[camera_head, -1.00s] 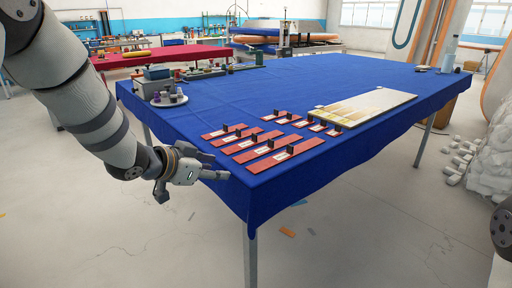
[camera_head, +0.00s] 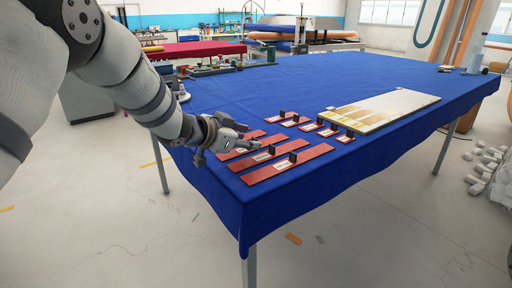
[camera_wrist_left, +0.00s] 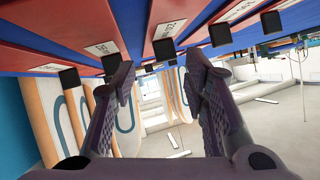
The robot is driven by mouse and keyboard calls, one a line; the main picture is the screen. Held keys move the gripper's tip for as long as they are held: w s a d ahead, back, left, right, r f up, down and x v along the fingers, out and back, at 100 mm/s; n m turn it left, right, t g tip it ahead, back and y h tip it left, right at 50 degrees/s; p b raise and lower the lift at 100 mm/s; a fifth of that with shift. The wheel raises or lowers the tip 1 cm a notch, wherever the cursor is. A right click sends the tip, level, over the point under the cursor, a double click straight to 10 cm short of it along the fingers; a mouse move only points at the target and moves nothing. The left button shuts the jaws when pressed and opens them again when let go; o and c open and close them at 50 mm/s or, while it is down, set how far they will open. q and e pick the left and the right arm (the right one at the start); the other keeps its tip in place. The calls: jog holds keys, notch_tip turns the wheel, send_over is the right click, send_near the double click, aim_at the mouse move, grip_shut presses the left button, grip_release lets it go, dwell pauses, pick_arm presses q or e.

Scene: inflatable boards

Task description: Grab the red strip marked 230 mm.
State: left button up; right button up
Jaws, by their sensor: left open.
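Several red strips, each with a white label and a black block, lie on the blue table. The longer front ones include the nearest strip (camera_head: 312,153); shorter ones such as this strip (camera_head: 282,117) lie farther back. The labels are too small to read for certain, so I cannot tell which is marked 230 mm. My left gripper (camera_head: 250,137) is at the left ends of the longer strips, partly covering them. In the left wrist view, the open, empty gripper (camera_wrist_left: 162,75) has strips (camera_wrist_left: 60,30), labels and black blocks close above its fingers in the picture.
A pale sample board (camera_head: 400,104) lies behind and right of the strips. Small tools and a rack (camera_head: 215,68) stand at the table's far left. The blue cloth (camera_head: 290,205) is bare at the front corner. White blocks (camera_head: 487,165) lie on the floor at right.

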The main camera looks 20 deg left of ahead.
pick_arm(q)
jog(key=x, duration=0.3)
jog(key=shift+w+f+b, duration=0.1)
jog(key=shift+f+b, duration=0.2)
jog(key=shift+f, duration=0.1)
jog(key=shift+w, duration=0.2)
jog(key=shift+r, duration=0.15)
grip_shut()
